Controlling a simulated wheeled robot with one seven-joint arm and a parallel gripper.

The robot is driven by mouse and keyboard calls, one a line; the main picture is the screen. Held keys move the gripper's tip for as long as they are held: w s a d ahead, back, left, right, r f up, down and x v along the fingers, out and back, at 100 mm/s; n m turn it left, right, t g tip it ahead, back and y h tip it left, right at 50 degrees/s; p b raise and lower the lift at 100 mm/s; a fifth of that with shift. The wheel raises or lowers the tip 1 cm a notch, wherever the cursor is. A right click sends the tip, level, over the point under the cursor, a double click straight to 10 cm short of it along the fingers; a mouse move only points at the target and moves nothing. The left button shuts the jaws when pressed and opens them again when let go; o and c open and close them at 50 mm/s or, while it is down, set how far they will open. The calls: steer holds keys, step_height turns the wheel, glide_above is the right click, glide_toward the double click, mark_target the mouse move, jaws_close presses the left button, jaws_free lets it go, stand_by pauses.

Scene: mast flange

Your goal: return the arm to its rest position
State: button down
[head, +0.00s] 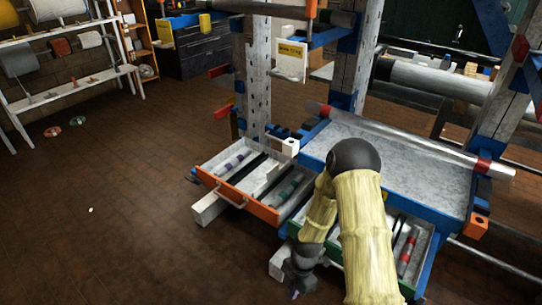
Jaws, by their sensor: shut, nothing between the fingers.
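My arm, in a pale yellow ribbed sleeve with a dark round elbow joint, reaches up from the bottom edge in the head view and folds back down. My gripper (296,288) is the dark end at the bottom centre, pointing down. It is small and dark here, and it is shut with nothing seen in it. It hangs in front of the open drawers, near a pale beam end (280,262). My arm hides part of the green-edged drawer (423,255) and of the grey worktop (400,160).
An orange-fronted drawer (236,199) stands open left of my arm, with tube-like pieces inside. A white rack (70,85) is at far left. The brown tiled floor (120,210) on the left is mostly clear.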

steer(key=s+d+r+m+t+h, duration=0.1)
steer(key=s+d+r+m+t, duration=0.15)
steer(key=r+m, duration=0.65)
steer(key=s+d+r+m+t, duration=0.1)
steer(key=d+r+m, duration=0.2)
steer(key=r+m, duration=0.55)
steer(key=s+d+r+m+t+h, duration=0.1)
steer(key=s+d+r+m, duration=0.15)
steer(key=r+m, duration=0.7)
step_height(320, 180, up, 23)
steer(key=n+p, duration=0.2)
steer(key=p, duration=1.9)
steer(key=shift+n, duration=0.3)
